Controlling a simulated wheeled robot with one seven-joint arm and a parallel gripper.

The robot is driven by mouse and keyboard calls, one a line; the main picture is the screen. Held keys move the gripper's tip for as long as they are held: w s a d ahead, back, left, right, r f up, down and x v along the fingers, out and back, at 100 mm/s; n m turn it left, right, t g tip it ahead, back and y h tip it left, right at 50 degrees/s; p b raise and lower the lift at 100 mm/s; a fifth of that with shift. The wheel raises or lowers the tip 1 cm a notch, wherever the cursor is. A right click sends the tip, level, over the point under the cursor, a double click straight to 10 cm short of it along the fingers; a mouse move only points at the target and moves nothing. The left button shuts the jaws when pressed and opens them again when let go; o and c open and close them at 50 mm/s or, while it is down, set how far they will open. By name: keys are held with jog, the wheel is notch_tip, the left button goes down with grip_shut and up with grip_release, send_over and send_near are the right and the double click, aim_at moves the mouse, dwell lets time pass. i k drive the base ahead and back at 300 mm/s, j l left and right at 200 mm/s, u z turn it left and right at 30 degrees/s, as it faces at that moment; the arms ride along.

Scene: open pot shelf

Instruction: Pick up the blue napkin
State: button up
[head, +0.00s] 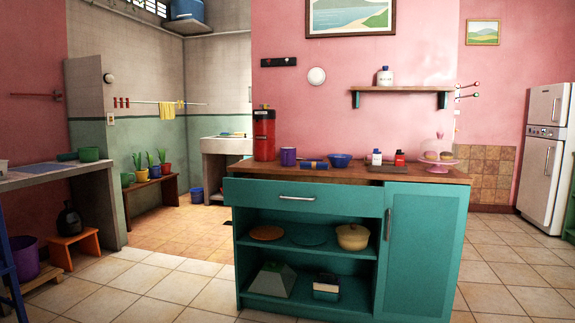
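A small rolled blue item (314,164), which looks like the blue napkin, lies on the wooden top of the teal cabinet (425,245). My gripper is not in view, and nothing of my arm shows.
The cabinet top also bears a red canister (264,135), a tray with two bottles or jars (388,165) and a pink cake stand (438,162). Its open shelves hold pots and dishes. Tiled floor (150,280) is clear at front left. A table (45,178) stands at left.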

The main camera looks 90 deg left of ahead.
aim_at(311, 165)
jog(key=u, duration=2.6)
